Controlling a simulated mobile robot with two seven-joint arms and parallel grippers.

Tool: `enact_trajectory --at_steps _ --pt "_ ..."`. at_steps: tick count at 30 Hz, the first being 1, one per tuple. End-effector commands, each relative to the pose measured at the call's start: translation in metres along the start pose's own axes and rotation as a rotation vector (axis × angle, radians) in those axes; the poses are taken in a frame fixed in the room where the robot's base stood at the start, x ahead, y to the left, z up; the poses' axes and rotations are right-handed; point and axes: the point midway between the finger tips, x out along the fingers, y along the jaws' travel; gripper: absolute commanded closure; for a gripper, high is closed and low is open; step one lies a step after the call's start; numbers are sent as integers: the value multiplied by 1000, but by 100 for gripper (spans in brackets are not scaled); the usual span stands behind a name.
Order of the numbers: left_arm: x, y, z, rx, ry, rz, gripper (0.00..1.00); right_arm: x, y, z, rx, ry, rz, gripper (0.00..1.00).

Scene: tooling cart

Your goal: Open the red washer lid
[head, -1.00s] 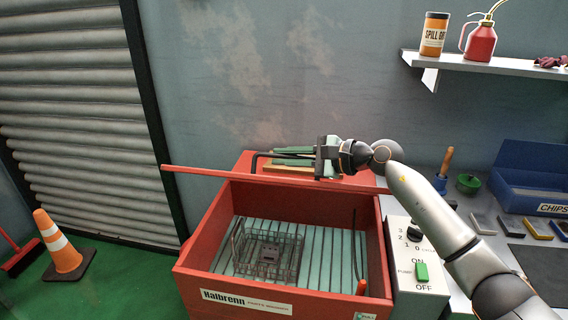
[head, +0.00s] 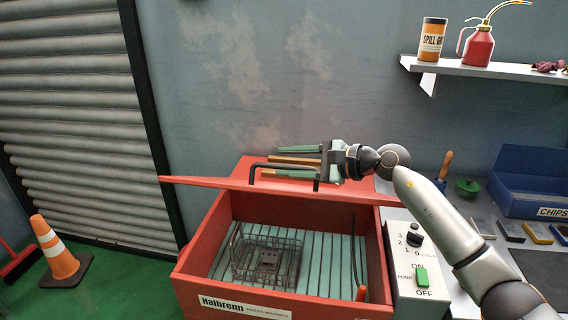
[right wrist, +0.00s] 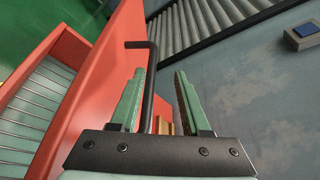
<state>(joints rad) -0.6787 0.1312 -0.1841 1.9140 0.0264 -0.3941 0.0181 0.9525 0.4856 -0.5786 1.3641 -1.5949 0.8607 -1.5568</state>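The red washer lid (head: 225,184) is part-way up over the red washer (head: 207,243), with a wide gap below its front edge, and the basin inside shows. Its black bar handle (head: 270,165) stands on the lid's top face. My right gripper (head: 292,161) reaches in from the right at the handle, its green fingers spread apart. In the right wrist view the handle (right wrist: 149,85) runs between the open fingers (right wrist: 160,100), close to the left one. I cannot tell whether they touch. My left gripper is not in view.
A wire basket (head: 268,262) sits in the basin. A control panel (head: 413,255) with a knob and green switch is at the right. A blue chips bin (head: 525,192) stands on the bench, below a wall shelf (head: 480,68). An orange cone (head: 55,248) stands at left.

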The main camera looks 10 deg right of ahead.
Motion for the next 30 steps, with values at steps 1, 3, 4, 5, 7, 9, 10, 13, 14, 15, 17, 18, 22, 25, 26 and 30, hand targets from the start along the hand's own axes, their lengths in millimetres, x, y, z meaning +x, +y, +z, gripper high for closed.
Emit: enact_trajectory --at_steps 1,3,4,5,7,9,10,13,14,15,17,18,22,25,26,30 --pt "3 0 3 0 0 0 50 -10 0 -3 -4 4 -4 55" --pt "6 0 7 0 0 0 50 -24 1 -4 -4 6 -5 55" --pt "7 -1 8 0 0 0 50 -31 1 -4 -5 5 -4 55" --pt "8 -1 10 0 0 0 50 -37 2 -4 -4 5 -3 55" --pt "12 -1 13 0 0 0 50 -53 2 -4 -3 6 -4 55" --pt "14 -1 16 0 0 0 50 -68 2 -4 -5 7 -3 55" --pt "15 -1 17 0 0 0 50 -74 2 -4 -3 6 -3 55" --pt "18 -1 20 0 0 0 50 -90 2 -3 -2 5 -2 55" --pt "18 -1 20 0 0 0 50 -94 2 -3 -1 4 -2 55" --pt "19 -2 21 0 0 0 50 -99 1 -3 -1 5 -1 55" --pt "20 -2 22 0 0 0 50 -104 1 -2 1 3 0 55" --pt "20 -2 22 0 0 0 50 -107 1 -2 1 3 0 55" --pt "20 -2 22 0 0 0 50 -111 1 -1 0 3 0 55" --pt "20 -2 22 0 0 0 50 -111 0 -1 0 2 0 55" --pt "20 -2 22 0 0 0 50 -111 0 -1 0 2 0 55" --pt "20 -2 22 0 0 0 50 -111 0 -1 0 2 0 55"
